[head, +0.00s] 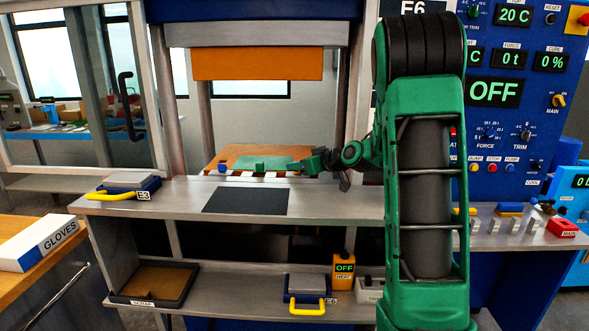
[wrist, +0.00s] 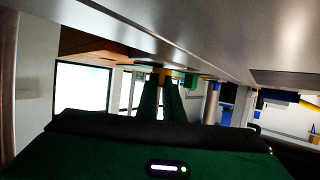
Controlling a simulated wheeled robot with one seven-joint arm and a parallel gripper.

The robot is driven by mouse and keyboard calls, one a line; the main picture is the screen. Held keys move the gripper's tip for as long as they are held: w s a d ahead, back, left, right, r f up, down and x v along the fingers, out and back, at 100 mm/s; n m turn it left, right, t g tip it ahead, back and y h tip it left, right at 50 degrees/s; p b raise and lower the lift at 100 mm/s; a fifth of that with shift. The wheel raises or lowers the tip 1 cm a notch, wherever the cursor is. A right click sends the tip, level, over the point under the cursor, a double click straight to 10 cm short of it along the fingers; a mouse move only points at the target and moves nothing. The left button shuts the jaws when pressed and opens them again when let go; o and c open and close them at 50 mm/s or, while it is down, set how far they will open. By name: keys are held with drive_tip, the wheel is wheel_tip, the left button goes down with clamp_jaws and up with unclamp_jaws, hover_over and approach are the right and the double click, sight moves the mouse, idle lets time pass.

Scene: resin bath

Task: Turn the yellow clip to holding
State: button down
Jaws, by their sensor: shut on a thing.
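My gripper (head: 300,166) reaches left from my green arm into the press opening, beside a green block (head: 262,164). In the wrist view, the two dark green fingers (wrist: 160,80) converge on a small yellow piece (wrist: 158,71) at their tips, which appears to be the yellow clip. The gripper is shut on it. The clip's setting cannot be read, and the clip cannot be made out in the head view. A green part (wrist: 191,79) shows just right of the fingertips in the wrist view.
An orange block (head: 258,64) hangs above the opening. A box with a yellow handle (head: 122,188), marked E3, stands on the left shelf, and a dark mat (head: 245,200) lies before the opening. My arm hides part of the control panel (head: 515,110), which reads OFF.

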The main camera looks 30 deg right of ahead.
drive_tip(key=shift+s+d+f+n+g+y, duration=0.15)
drive_tip(key=shift+f+n+g+y, duration=0.15)
drive_tip(key=shift+f+n+y, duration=0.3)
drive_tip(key=shift+r+y, duration=0.1)
drive_tip(key=shift+y, duration=0.3)
drive_tip(key=c, duration=1.9)
unclamp_jaws()
drive_tip(key=shift+r, duration=0.1)
drive_tip(key=shift+r+n, duration=0.25)
drive_tip(key=shift+n, duration=0.05)
